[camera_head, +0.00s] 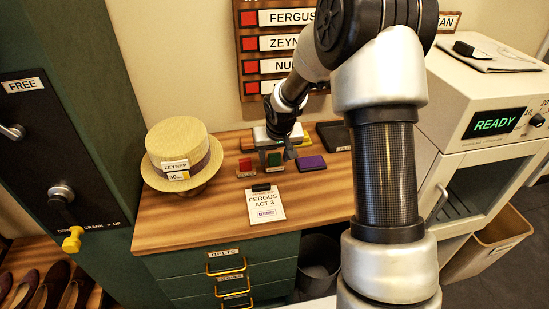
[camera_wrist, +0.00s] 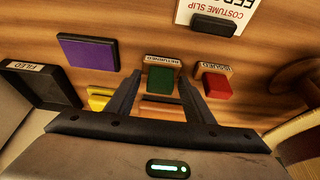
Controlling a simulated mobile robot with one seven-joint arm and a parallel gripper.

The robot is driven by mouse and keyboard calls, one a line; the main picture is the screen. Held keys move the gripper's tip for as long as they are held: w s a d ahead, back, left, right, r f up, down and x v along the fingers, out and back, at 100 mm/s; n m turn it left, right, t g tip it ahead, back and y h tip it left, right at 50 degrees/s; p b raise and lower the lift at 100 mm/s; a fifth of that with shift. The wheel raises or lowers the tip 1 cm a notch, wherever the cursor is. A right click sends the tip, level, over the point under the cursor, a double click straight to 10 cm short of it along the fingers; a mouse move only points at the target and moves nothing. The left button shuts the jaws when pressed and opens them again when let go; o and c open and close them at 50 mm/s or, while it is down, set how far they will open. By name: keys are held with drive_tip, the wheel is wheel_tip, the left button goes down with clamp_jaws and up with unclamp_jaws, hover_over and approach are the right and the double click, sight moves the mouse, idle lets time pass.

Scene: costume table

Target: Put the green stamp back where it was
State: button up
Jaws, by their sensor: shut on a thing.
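The green stamp (camera_head: 274,160) stands upright on the wooden table, between the red stamp and the purple pad. In the wrist view the green stamp (camera_wrist: 161,80) has a wooden base labelled RETURNED. My gripper (camera_wrist: 161,86) is shut on it, one finger on each side; from the head view my gripper (camera_head: 276,153) reaches down over it. Whether the base touches the table is hard to tell. The red stamp (camera_wrist: 217,86), labelled ISSUED, stands close beside it.
The costume slip (camera_head: 265,206) with a black clip lies in front and carries a RETURNED mark. A purple pad (camera_head: 311,164), a FILED tray (camera_wrist: 42,84) and a yellow item (camera_wrist: 99,98) are close by. A straw hat (camera_head: 180,148) stands at left. Bare table lies around the slip.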

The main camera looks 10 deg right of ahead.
drive_tip(key=shift+f, duration=0.15)
drive_tip(key=shift+f, duration=0.15)
drive_tip(key=o, duration=0.8)
drive_tip(key=shift+o, duration=0.2)
